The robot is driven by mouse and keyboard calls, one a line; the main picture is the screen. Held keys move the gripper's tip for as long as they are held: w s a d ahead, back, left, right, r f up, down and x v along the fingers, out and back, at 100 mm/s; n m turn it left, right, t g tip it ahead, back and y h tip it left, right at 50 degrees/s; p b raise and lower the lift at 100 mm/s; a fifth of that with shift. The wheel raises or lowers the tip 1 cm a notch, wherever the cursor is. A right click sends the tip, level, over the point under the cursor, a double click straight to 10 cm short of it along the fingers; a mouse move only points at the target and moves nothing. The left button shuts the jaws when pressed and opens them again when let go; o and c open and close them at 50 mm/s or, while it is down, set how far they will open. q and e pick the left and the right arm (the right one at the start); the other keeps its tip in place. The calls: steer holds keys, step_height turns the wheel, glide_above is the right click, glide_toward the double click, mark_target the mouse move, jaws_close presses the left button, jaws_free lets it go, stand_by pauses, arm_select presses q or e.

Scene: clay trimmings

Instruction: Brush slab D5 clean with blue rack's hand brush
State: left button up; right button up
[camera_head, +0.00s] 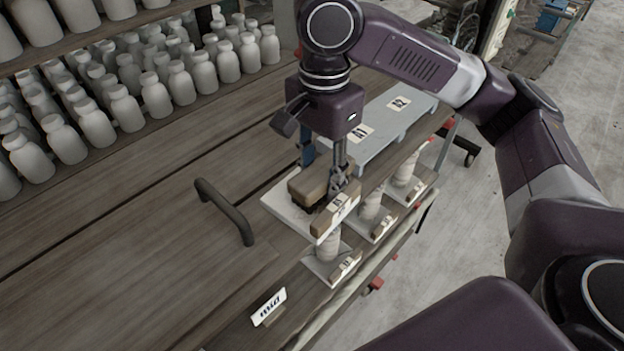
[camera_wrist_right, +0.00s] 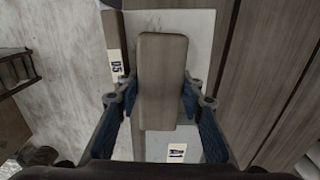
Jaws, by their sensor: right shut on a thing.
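My right gripper (camera_head: 338,188) is shut on the hand brush (camera_head: 307,184), a wooden block with dark bristles underneath. In the right wrist view the brush (camera_wrist_right: 163,80) sits between the two fingers (camera_wrist_right: 160,104). The brush is over a pale square slab (camera_head: 283,207) on the bench top; I cannot tell whether the bristles touch it. A wooden block with a label (camera_head: 336,214) lies at the slab's near right edge; in the right wrist view its label reads D5 (camera_wrist_right: 115,68). Brush and gripper hide part of the slab. My left gripper is not in view.
A blue-grey rack labelled A1 and A2 (camera_head: 408,118) lies behind the gripper. Small slabs with pale bottles and labelled blocks (camera_head: 326,250) line the bench's right edge. A dark handle (camera_head: 226,211) stands left. Shelves of bottles (camera_head: 120,105) fill the upper left.

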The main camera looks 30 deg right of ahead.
mark_target(298, 189)
steer(key=shift+w+d, duration=0.1)
steer(key=shift+d, duration=0.3)
steer(key=shift+s+a, duration=0.35)
steer(key=shift+a, duration=0.65)
steer(key=shift+s+a, duration=0.35)
steer(key=shift+a, duration=0.65)
steer(key=shift+s+a, duration=0.35)
steer(key=shift+a, duration=0.65)
steer(key=shift+w+d, duration=0.15)
steer(key=shift+d, duration=0.3)
steer(key=shift+w+d, duration=0.3)
steer(key=shift+d, duration=0.55)
steer(key=shift+w+d, duration=0.3)
steer(key=shift+d, duration=0.5)
steer(key=shift+w+d, duration=0.3)
steer(key=shift+d, duration=0.55)
steer(key=shift+s+a+f, duration=0.1)
steer(key=shift+s+a, duration=0.25)
steer(key=shift+a, duration=0.65)
steer(key=shift+s+a, duration=0.4)
steer(key=shift+a, duration=0.55)
steer(key=shift+s+a+f, duration=0.1)
steer(key=shift+s+a, duration=0.25)
steer(key=shift+a, duration=0.65)
steer(key=shift+r, duration=0.15)
steer(key=shift+r, duration=2.95)
steer(key=shift+w+r, duration=0.1)
